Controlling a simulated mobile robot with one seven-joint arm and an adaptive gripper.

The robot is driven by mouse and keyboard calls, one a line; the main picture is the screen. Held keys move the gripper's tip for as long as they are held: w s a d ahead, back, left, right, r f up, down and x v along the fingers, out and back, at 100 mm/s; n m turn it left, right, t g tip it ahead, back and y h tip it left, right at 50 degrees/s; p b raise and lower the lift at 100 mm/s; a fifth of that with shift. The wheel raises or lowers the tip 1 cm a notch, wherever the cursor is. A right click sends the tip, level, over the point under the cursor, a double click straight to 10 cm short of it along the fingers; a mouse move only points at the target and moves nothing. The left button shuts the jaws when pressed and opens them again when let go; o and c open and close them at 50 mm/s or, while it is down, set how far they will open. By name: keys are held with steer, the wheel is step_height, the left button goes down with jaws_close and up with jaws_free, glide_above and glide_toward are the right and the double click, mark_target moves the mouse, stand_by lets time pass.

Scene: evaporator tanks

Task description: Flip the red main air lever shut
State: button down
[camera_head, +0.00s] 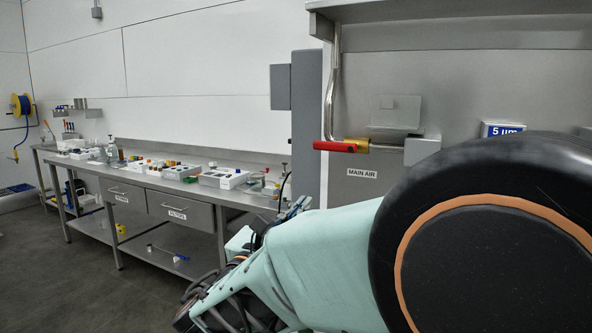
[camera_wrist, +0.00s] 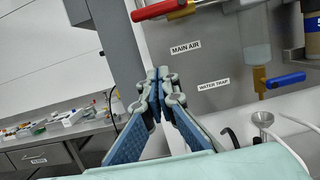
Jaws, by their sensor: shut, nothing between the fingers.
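The red main air lever (camera_head: 335,146) sits on a brass valve (camera_head: 356,145) in a metal pipe on the steel panel, above the MAIN AIR label (camera_head: 362,173). The lever points left, roughly level and in line with the horizontal pipe. It also shows at the top of the wrist view (camera_wrist: 158,9), partly cut off by the frame edge. My gripper (camera_wrist: 157,72) is shut with nothing between its fingertips, below and apart from the lever. In the head view my arm covers the lower right, and the fingertips are hard to make out there.
A blue-handled valve (camera_wrist: 285,80) and a clear water trap (camera_wrist: 255,35) are right of the lever. A grey upright post (camera_head: 306,120) stands left of it. A steel bench (camera_head: 225,195) with many small items runs along the wall at left. The floor (camera_head: 60,270) in front is open.

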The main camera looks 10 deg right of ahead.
mark_target(334, 147)
steer(key=shift+a+r, duration=0.2)
steer(key=shift+r, duration=0.15)
steer(key=w+d+r+p, duration=0.1)
steer(key=w+d+r, duration=0.4)
steer(key=w, duration=0.3)
steer(key=shift+d+r, duration=0.2)
steer(key=shift+r, duration=0.5)
